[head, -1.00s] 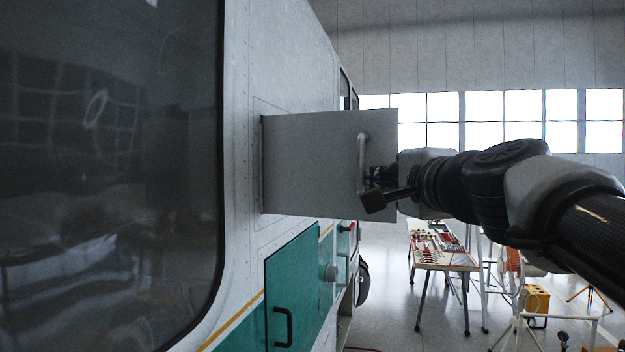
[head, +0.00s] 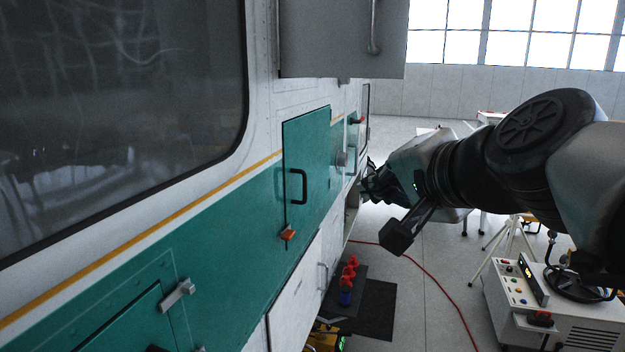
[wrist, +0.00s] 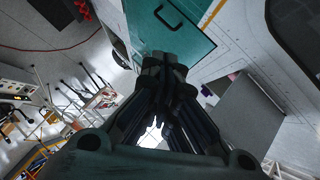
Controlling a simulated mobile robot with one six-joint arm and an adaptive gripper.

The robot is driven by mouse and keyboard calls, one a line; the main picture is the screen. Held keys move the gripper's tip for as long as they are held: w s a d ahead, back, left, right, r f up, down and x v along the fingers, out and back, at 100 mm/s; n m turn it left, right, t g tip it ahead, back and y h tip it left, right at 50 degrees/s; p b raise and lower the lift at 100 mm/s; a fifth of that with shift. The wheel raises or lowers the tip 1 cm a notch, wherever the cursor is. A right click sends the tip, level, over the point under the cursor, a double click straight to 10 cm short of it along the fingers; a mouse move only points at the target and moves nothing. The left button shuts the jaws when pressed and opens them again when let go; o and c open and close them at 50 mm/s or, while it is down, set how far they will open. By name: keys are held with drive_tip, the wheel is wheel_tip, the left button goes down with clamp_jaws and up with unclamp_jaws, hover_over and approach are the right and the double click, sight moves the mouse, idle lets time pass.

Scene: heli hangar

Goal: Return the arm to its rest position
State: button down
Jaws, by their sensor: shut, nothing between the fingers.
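My gripper (head: 368,186) is in the middle of the head view, to the right of the helicopter's side and apart from the open grey panel (head: 340,40) above it. In the wrist view my gripper (wrist: 165,62) shows its fingers together with nothing between them. A green door (head: 306,165) with a black handle stands to the left of my gripper in the head view. The same green door (wrist: 195,40) shows beyond the fingertips in the wrist view. My arm reaches in from the right side of the head view.
The helicopter's side (head: 262,110) fills the left. A white cart (head: 520,305) with buttons stands at the lower right. A red hose (head: 440,290) crosses the floor. Red items (head: 347,280) are on a dark surface low beside the helicopter. Open floor (head: 410,300) lies between.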

drive_tip(key=s+d+f+n+g+h+b, duration=0.1)
drive_tip(key=s+f+n+g+b, duration=0.1)
drive_tip(key=s+f, duration=0.5)
drive_tip(key=s+d+f+n+g+h+b, duration=0.1)
drive_tip(key=s+f, duration=0.7)
drive_tip(key=f, duration=1.1)
drive_tip(key=s+d+f+n+g+h+b, duration=0.2)
drive_tip(key=s+f+n+g+b, duration=0.3)
drive_tip(key=f, duration=0.9)
drive_tip(key=s+n+b, duration=0.1)
drive_tip(key=s+b, duration=0.1)
drive_tip(key=b, duration=0.1)
drive_tip(key=shift+s+d, duration=0.2)
drive_tip(key=shift+d, duration=0.1)
